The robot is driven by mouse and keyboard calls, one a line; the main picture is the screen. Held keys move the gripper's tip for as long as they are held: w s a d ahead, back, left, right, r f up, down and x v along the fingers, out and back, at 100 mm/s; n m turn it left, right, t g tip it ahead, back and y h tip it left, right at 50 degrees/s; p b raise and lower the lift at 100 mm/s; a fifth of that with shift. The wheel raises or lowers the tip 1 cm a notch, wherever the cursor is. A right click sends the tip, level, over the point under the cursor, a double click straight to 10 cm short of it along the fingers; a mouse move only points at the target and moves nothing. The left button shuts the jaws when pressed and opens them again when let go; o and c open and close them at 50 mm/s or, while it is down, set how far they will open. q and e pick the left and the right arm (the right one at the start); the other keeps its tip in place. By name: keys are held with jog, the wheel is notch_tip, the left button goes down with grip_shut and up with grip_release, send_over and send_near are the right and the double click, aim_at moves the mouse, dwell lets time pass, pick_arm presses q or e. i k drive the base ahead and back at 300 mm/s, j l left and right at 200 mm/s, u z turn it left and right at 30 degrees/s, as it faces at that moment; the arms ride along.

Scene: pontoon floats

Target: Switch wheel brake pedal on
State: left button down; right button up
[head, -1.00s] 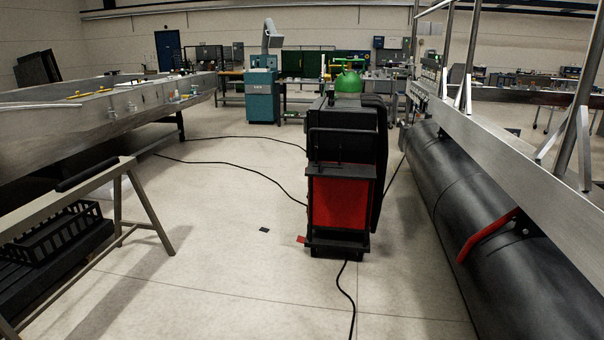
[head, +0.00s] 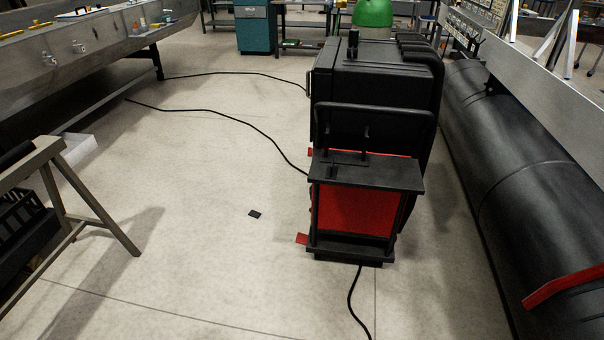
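A black and red wheeled machine (head: 375,85) stands on the floor right of centre in the head view. A small flat red tab (head: 302,239), which looks like a brake pedal, sticks out low at its near left corner. A second red tab (head: 310,152) sticks out farther back on the same left side. I cannot tell from here whether either pedal is pressed down. The wheels are mostly hidden. Neither of my grippers is in view.
A black cable (head: 358,300) runs from the machine toward me; other cables (head: 215,112) lie to its left. A metal trestle (head: 100,215) stands at left. A large black float (head: 520,185) lies at right. The floor between trestle and machine is mostly clear, with a small dark plate.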

aim_at(301, 238)
jog(key=i+j+z, duration=0.1)
jog(key=i+z, duration=0.15)
jog(key=i, duration=0.25)
jog(key=i+j+z, duration=0.25)
jog(key=i, duration=0.25)
jog(key=i+j+z, duration=0.25)
jog(key=i, duration=0.25)
